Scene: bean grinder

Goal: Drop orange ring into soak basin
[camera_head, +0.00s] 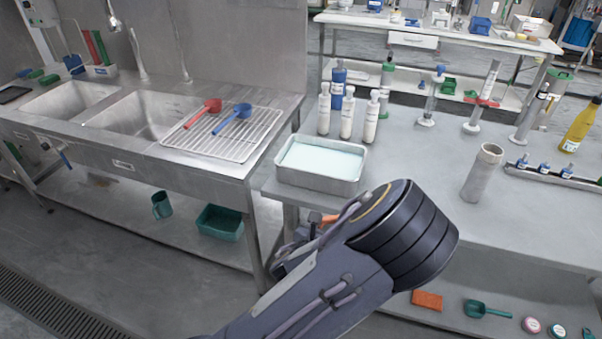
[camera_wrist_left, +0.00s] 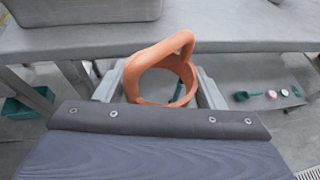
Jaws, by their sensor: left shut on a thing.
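The orange ring (camera_wrist_left: 135,78) is held in my left gripper (camera_wrist_left: 160,92), which is shut on it; the ring's opening and a raised loop show in the left wrist view. In the head view my left arm covers most of the gripper (camera_head: 305,232), and only a small orange part of the ring (camera_head: 328,219) shows. The soak basin, a metal tray of pale liquid (camera_head: 322,181), stands on the near left corner of the right bench. The ring is in front of the bench edge and apart from the basin. My right gripper is not in view.
White bottles (camera_head: 346,114) stand just behind the basin, and a grey cylinder (camera_head: 481,172) stands to its right. The bench (camera_head: 420,170) between them is clear. A sink counter with a wire rack (camera_head: 225,134) is at left, across a gap.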

